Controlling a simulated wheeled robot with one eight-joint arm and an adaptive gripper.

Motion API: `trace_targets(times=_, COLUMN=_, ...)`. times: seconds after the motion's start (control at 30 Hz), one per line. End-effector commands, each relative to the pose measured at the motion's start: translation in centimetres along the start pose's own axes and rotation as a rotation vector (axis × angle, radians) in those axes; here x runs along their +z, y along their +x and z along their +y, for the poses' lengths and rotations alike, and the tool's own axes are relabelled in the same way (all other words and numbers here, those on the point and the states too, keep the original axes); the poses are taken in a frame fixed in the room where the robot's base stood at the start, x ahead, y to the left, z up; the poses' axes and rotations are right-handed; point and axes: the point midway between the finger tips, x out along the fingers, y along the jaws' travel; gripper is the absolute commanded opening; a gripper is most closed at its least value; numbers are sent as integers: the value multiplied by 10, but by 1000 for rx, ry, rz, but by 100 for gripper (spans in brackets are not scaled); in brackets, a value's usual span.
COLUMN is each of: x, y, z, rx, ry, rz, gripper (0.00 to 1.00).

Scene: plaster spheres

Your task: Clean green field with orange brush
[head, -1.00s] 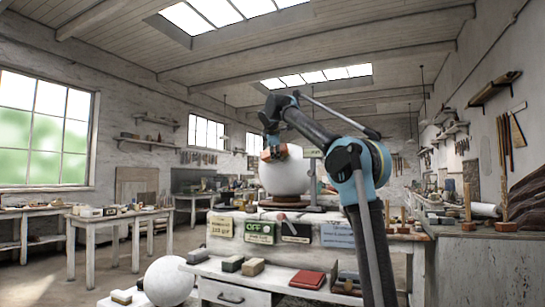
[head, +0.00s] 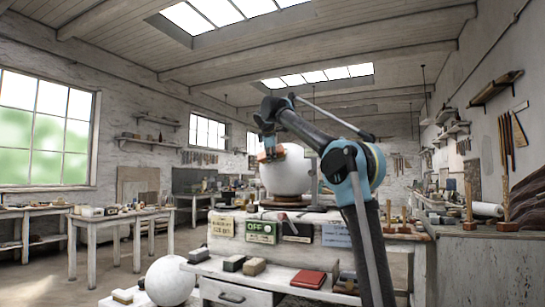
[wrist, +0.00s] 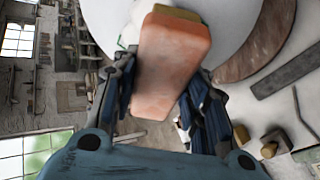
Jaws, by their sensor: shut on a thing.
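My gripper (head: 270,149) is at the upper left of a large white plaster sphere (head: 292,176) in the head view. It is shut on an orange block-shaped brush (wrist: 172,62), which has a yellowish band at its far end in the wrist view. The sphere also fills the top of the wrist view (wrist: 235,22). The brush overlaps the sphere there; I cannot tell whether they touch. A faint greenish trace shows at the sphere's left edge in the wrist view, but no clear green field shows. The brush hides part of the surface.
The sphere rests on a round brown stand (head: 286,206) on the workbench. Several blocks and a red book (head: 308,279) lie on the lower front shelf. Another white sphere (head: 170,281) stands low at the left. A left table (head: 120,216) stands apart, with open floor between.

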Motion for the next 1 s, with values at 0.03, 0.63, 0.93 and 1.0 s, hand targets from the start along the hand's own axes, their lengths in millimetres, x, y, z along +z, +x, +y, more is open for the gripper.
trace_targets(times=0.03, x=-4, y=1, z=0, rx=0, ry=-1, rz=1, gripper=14)
trace_targets(times=0.63, x=-13, y=7, z=0, rx=0, ry=-1, rz=0, gripper=14)
trace_targets(times=0.93, x=2, y=0, z=0, rx=0, ry=0, rz=-1, gripper=14)
trace_targets(times=1.0, x=4, y=-1, z=0, rx=0, ry=0, rz=-1, gripper=14)
